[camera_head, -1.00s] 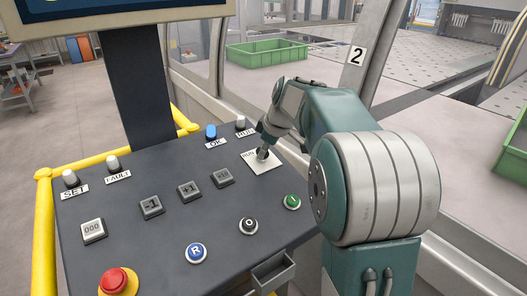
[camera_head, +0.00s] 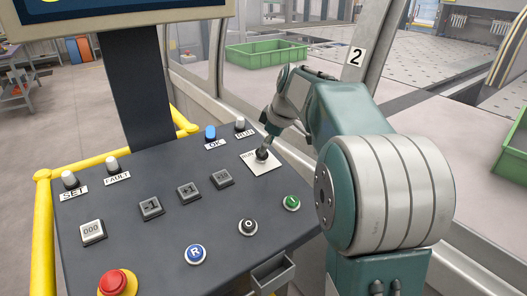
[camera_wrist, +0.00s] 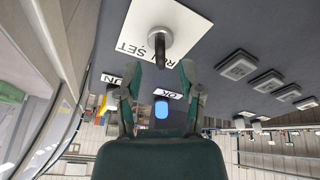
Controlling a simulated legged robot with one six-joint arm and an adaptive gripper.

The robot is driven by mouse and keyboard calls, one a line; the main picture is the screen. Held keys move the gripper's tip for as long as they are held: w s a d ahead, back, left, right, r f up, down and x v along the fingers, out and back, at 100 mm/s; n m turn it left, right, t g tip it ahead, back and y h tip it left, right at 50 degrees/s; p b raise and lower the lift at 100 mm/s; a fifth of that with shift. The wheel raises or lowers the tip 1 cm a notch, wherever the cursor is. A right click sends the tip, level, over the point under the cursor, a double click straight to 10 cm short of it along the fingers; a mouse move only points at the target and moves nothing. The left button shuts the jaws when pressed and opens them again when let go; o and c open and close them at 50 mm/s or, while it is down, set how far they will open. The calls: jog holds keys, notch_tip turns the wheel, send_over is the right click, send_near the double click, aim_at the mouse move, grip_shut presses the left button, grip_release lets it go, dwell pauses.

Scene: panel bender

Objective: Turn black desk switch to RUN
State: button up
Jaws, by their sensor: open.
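The black desk switch (camera_head: 262,154) stands on a white label plate (camera_head: 268,163) at the right rear of the dark desk. In the wrist view its round grey hub (camera_wrist: 160,39) carries a black lever pointing down the picture, partly covering the plate's RUN and SET lettering. Which word the lever marks is hard to tell. My gripper (camera_wrist: 153,84) is open, its two fingers apart on either side below the lever, with nothing between them. In the head view my gripper (camera_head: 271,127) is just behind and above the switch; whether it touches the switch is unclear.
Blue OK (camera_head: 210,133) and grey RUN (camera_head: 240,124) lamps stand close left of my gripper. A window frame borders the right.

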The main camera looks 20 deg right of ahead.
jog(key=v, duration=0.8)
jog(key=shift+r, duration=0.15)
